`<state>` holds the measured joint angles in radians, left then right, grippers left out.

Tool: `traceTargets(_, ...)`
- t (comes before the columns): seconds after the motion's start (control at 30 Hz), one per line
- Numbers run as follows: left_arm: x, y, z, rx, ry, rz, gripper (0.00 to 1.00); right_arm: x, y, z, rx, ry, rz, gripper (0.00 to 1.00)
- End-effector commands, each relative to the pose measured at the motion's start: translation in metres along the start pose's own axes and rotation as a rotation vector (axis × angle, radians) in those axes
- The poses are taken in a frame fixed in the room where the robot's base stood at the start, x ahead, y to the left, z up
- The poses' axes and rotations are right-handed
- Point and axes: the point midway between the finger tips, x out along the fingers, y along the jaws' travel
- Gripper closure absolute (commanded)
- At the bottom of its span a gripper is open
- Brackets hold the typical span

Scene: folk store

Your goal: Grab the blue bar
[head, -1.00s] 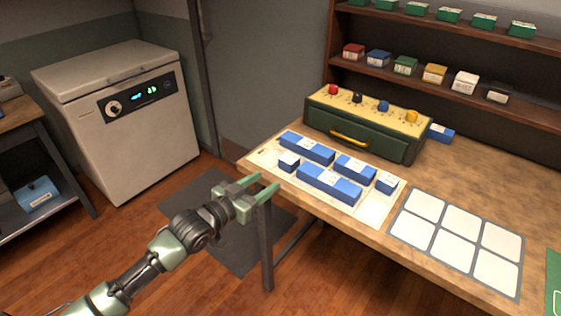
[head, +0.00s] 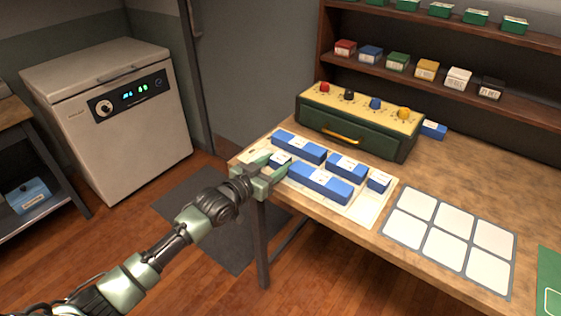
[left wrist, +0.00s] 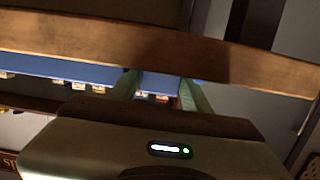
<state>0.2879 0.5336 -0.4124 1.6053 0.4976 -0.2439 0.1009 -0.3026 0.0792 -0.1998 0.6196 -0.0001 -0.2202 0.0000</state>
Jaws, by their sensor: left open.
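Several blue bars and blocks with white labels lie in a pale tray (head: 368,214) on the workbench. They are a long back bar (head: 296,146), a long front bar (head: 318,184), a shorter bar (head: 346,168), a small right block (head: 378,181) and a small left block (head: 281,158). My left gripper (head: 276,165) is open at the tray's left end, its green fingers by the small left block, which they partly hide. Contact cannot be told. In the left wrist view, the fingers (left wrist: 160,86) reach past the wooden bench edge, with blue surfaces beyond. My right gripper is out of view.
A green box with a yellow knobbed top (head: 358,125) stands behind the tray. A card with white squares (head: 449,238) lies to the right. Shelves (head: 440,93) hold small boxes behind. A white freezer (head: 115,120) stands at left. The bench edge runs below the gripper.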

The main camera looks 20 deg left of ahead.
Motion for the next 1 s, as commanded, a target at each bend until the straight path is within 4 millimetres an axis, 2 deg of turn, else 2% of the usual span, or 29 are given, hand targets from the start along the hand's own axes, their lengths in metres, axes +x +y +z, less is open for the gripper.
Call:
traceTargets(0.1,0.0,0.0,0.0,0.0,0.0,0.0,0.52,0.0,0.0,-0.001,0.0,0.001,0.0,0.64)
traceTargets(0.27,-0.001,0.0,0.0,0.0,0.0,0.0,0.96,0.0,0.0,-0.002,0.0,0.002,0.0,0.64)
traceTargets(0.53,-0.001,0.0,-0.001,0.0,0.0,0.0,0.97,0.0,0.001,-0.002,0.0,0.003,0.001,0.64)
traceTargets(0.67,-0.002,0.0,-0.008,0.0,0.002,0.001,0.97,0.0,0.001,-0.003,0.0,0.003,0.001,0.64)
traceTargets(0.87,-0.006,0.0,-0.037,0.002,0.005,0.001,0.97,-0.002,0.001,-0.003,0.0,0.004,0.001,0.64)
traceTargets(1.0,-0.011,0.0,-0.074,0.004,0.008,0.001,0.97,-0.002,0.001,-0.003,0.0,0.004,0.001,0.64)
